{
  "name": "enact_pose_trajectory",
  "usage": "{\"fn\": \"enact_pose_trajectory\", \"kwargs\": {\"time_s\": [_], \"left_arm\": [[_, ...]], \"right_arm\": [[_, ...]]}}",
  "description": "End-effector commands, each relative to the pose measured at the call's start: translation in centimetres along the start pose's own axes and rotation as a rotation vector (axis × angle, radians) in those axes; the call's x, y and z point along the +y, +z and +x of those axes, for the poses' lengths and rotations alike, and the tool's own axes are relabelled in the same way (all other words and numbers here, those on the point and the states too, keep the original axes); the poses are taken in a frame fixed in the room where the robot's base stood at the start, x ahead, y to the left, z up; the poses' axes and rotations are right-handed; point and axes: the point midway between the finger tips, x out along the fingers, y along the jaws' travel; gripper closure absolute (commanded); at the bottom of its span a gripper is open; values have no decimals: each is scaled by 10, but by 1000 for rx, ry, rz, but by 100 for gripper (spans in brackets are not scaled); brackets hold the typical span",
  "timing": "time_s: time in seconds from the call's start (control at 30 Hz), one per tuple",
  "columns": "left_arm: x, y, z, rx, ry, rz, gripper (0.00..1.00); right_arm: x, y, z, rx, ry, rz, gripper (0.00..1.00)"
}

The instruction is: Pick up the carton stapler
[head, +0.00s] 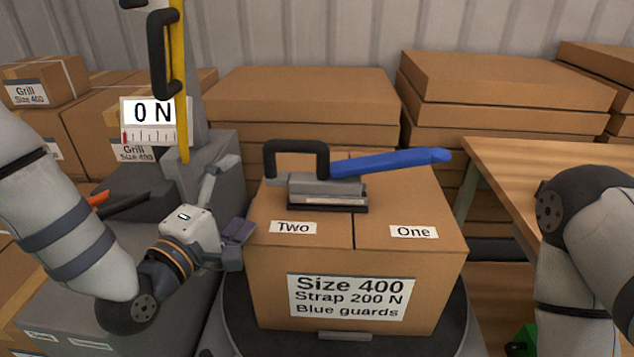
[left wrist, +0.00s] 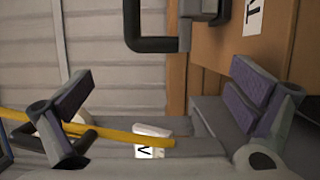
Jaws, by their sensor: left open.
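The carton stapler (head: 322,190) lies on top of a closed carton (head: 270,255). It has a black loop handle, a grey body and a blue lever pointing right. Its black handle also shows at the top of the left wrist view (left wrist: 152,45). My left gripper (head: 236,197) is open and empty, just left of the carton and of the stapler. In the left wrist view its two fingers (left wrist: 160,112) are wide apart, with nothing between them but background parts. My right gripper is out of view; only part of that arm shows at the right.
The carton stands on a dark round platform (head: 458,330). A grey strapping device with a yellow bar (head: 179,90) and a "0 N" display (head: 153,113) stands behind my left gripper. Stacked flat cartons (head: 300,95) are behind. A wooden table (head: 530,165) is at the right.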

Motion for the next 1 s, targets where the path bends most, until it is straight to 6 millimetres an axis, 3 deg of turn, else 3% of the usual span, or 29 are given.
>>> {"fn": "enact_pose_trajectory", "kwargs": {"time_s": [0.1, 0.5, 0.6, 0.8, 1.0], "left_arm": [[1, 2, 28, -3, 3, 4, 0], [5, 7, 92, -2, -3, 4, 0], [5, 7, 102, -1, -4, 2, 0], [5, 7, 103, -1, -5, 2, 0], [5, 7, 103, -1, -5, 2, 43]], "right_arm": [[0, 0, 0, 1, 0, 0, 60], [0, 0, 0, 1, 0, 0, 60], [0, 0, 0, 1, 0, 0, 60], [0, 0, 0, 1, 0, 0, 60], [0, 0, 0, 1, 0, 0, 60]]}}
